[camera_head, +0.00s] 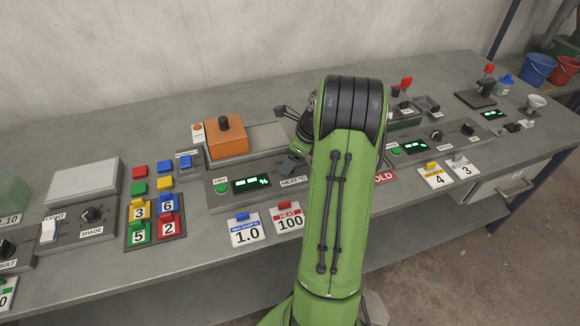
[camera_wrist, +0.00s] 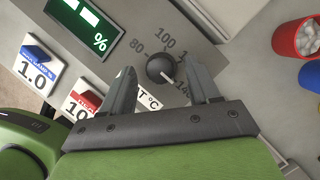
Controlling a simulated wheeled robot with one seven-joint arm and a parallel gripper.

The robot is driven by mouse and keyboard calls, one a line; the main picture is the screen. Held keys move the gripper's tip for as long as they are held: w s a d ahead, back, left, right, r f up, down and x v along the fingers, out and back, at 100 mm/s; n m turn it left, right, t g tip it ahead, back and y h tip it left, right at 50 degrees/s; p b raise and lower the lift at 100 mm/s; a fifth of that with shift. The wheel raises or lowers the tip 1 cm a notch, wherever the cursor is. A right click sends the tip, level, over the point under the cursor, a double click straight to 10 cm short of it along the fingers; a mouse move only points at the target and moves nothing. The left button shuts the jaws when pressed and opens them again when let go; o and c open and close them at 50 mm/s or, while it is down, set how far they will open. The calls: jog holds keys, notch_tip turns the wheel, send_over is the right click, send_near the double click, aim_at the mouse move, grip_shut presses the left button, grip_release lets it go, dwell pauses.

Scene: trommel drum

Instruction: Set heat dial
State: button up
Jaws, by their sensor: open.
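The heat dial (camera_wrist: 160,68) is a round dark knob on a grey panel in the wrist view. Numbers 80, 100 and 140 show around it, with another mark partly hidden. Its pointer seems to face the lower right, towards the 140 side. My gripper (camera_wrist: 160,75) is open, with one finger on each side of the dial in the picture; I cannot tell whether either touches it. In the head view my gripper (camera_head: 288,138) is over the HEAT °C panel and the dial is hidden. A red-topped HEAT 100 card (camera_head: 289,219) lies in front of the panel.
A blue-topped 1.0 card (camera_head: 246,231) lies beside the HEAT card. A green DRY button (camera_head: 221,187) and a lit % display (camera_head: 252,183) are left of the dial. An orange block (camera_head: 224,136) stands behind. Numbered cards (camera_head: 155,219) lie further left.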

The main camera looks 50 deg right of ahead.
jog(key=shift+w+f, duration=0.2)
jog(key=shift+f, duration=0.3)
jog(key=c, duration=1)
jog(key=shift+r, duration=0.1)
jog(key=shift+c, duration=0.2)
